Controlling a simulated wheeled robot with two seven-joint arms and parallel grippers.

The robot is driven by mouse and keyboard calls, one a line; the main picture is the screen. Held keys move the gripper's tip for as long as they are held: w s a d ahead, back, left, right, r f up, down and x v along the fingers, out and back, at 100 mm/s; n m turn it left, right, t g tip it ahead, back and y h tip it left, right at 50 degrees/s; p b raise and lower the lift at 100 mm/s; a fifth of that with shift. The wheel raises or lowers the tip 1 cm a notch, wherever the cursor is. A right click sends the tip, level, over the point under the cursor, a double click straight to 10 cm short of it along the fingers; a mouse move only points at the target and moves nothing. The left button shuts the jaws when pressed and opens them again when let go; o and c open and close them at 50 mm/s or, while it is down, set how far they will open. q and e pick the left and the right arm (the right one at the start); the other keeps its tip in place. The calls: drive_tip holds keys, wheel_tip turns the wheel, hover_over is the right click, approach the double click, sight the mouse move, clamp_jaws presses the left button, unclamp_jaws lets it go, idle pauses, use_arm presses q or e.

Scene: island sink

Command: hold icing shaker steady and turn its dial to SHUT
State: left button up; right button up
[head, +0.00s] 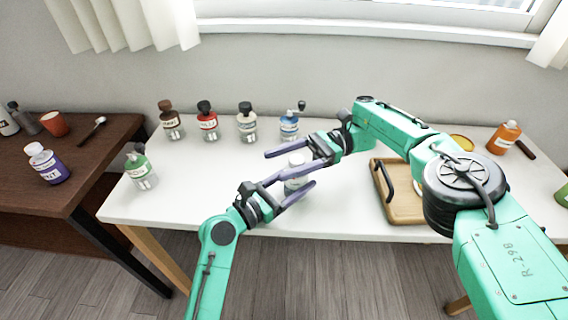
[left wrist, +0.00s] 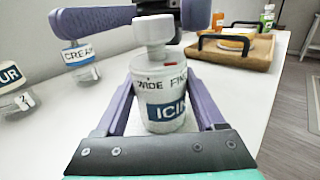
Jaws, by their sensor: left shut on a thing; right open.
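The icing shaker (left wrist: 168,118), white with a blue label, stands upright on the white table. My left gripper (head: 298,180) is shut on its body, with one finger on each side in the left wrist view. Its white dial top (left wrist: 154,42) carries a red mark (left wrist: 169,64). The mark sits above the collar, between the words WIDE and FINE; SHUT does not show. My right gripper (head: 278,165) is open, its fingers spread around the dial top at about its height. Contact with the dial cannot be told.
Several labelled shakers, such as a red one (head: 208,125) and a blue one (head: 289,126), line the table's back. A green one (head: 141,172) stands left. A wooden tray (head: 405,208) with a dark handle is right of the grippers. A brown table (head: 85,165) adjoins left.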

wheel_tip(320, 180, up, 9)
